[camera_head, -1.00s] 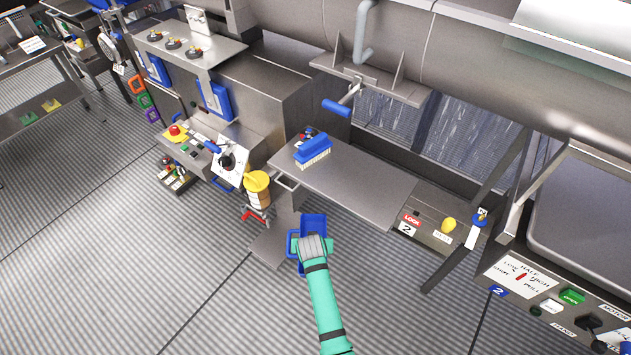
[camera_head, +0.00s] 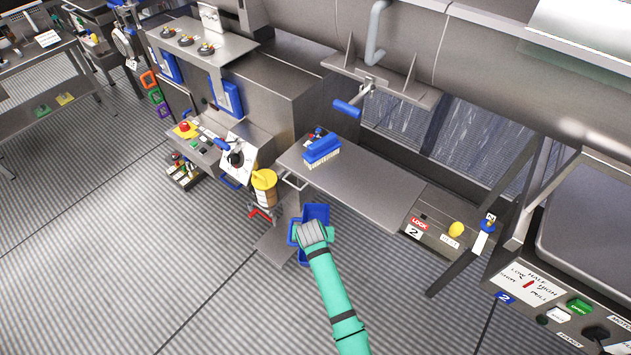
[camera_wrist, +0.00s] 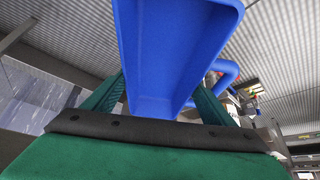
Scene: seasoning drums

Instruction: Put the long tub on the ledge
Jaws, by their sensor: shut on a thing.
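The long tub is blue and open-topped; in the head view the tub (camera_head: 316,213) shows partly past the end of my arm, which hides its middle. In the wrist view the tub (camera_wrist: 170,60) fills the centre, its long hollow running away from the camera. My gripper (camera_wrist: 155,105) is shut on the tub, with a green finger at each side of it. In the head view my gripper (camera_head: 312,235) is just in front of the bare steel ledge (camera_head: 370,190), below and left of its near edge. The tub is apart from the ledge's top.
A yellow-lidded container (camera_head: 264,187) is left of the tub. A blue-handled lever (camera_head: 348,108) hangs above the ledge. A lock panel (camera_head: 432,232) adjoins its right end. The ledge's middle and right are clear.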

